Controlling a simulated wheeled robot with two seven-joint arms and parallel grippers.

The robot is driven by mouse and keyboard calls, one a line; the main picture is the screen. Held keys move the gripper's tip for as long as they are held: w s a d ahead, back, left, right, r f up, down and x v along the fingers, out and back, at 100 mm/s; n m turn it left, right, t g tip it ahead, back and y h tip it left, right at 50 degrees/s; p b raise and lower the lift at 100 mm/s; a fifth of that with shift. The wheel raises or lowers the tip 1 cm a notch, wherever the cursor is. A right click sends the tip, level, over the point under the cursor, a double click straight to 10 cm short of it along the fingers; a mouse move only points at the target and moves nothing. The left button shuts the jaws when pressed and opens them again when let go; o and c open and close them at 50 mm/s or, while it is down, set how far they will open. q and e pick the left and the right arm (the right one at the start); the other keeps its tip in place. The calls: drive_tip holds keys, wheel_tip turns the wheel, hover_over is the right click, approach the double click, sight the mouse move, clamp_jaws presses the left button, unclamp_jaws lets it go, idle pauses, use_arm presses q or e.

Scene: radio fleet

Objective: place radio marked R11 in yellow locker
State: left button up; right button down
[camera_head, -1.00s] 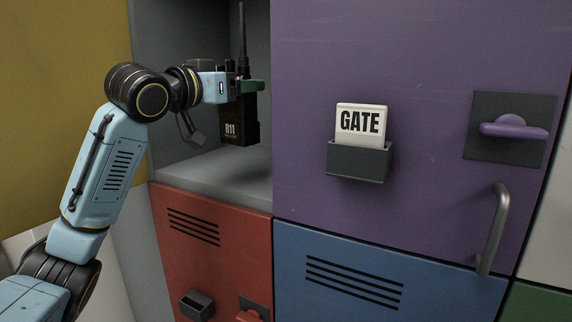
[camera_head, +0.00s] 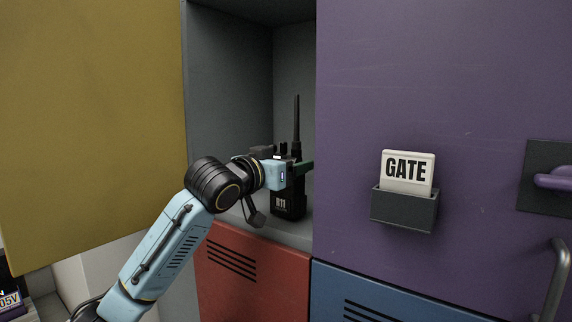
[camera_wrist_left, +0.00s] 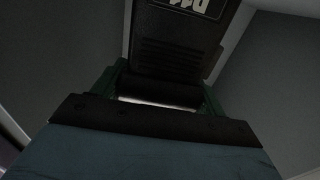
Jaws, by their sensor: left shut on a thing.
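The black radio marked R11 (camera_head: 288,205) is upright inside the open locker with the yellow door (camera_head: 90,120). Its antenna points up, and its base is at or just above the grey locker floor (camera_head: 290,233); I cannot tell whether it touches. My left gripper (camera_head: 296,172) is shut on the radio, its green fingers around the body. In the left wrist view, the radio (camera_wrist_left: 175,45) sits between the green fingers (camera_wrist_left: 160,88) with part of its marking at the top edge. My right gripper is not in view.
The purple door (camera_head: 440,70) with a GATE card (camera_head: 406,170) in a holder is shut just right of the opening. A red door (camera_head: 255,275) and a blue door (camera_head: 400,300) are below. The yellow door stands open to the left.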

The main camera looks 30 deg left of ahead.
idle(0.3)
use_arm(q)
drive_tip(key=o, duration=0.8)
drive_tip(key=shift+f, duration=0.25)
drive_tip(key=o, duration=0.4)
drive_tip(key=shift+o, duration=0.2)
drive_tip(key=shift+r, duration=0.2)
drive_tip(key=s+b, duration=0.4)
drive_tip(key=s, duration=0.8)
drive_tip(key=shift+a, duration=0.45)
